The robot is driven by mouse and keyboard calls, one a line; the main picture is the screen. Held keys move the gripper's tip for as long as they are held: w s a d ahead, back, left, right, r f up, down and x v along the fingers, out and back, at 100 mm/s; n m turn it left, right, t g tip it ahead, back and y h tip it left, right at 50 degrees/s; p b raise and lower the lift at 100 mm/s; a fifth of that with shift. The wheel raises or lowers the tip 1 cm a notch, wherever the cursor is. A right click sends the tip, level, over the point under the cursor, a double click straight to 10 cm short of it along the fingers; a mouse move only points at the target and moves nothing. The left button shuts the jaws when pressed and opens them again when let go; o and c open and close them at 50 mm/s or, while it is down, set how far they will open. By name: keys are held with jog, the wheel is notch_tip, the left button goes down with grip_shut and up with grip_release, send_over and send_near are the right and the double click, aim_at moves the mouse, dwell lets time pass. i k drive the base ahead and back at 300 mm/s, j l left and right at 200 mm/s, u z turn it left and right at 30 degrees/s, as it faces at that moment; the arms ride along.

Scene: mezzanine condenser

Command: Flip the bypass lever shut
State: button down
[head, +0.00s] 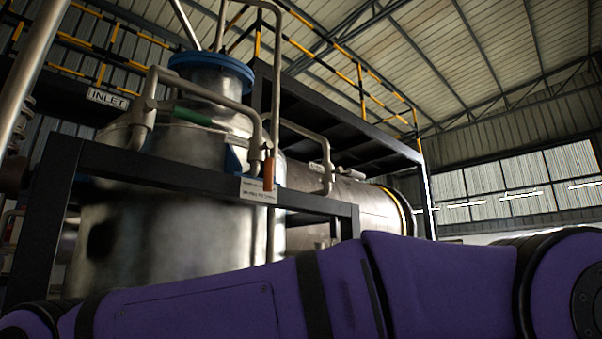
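An orange-red handle (268,173) hangs straight down on a thin pipe in front of the steel vessel, just above the black frame beam. A green handle (192,116) lies nearly level on the piping at the vessel's upper part. A white label plate (258,190) sits on the beam by the orange handle; its text is too small to read. I cannot tell which handle is the bypass lever. My purple arm crosses the bottom of the head view, below and in front of the vessel. My gripper is not in view.
The steel vessel (150,235) stands behind a black frame (200,191). Bent pipes (210,83) run near the handles. A sign reading INLET (108,97) is at the upper left. A horizontal cylinder (365,205) lies behind. Yellow-black railings (362,90) edge the platform above.

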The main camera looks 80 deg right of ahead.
aim_at(269, 162)
jog(key=z, duration=0.45)
jog(key=k+l+z, duration=0.1)
jog(key=z, duration=0.3)
jog(key=l+z, duration=0.1)
jog(key=z, duration=0.35)
jog(key=k+l+z, duration=0.1)
jog(key=z, duration=0.3)
jog(key=k+j+z, duration=0.1)
jog(key=j+z, duration=0.15)
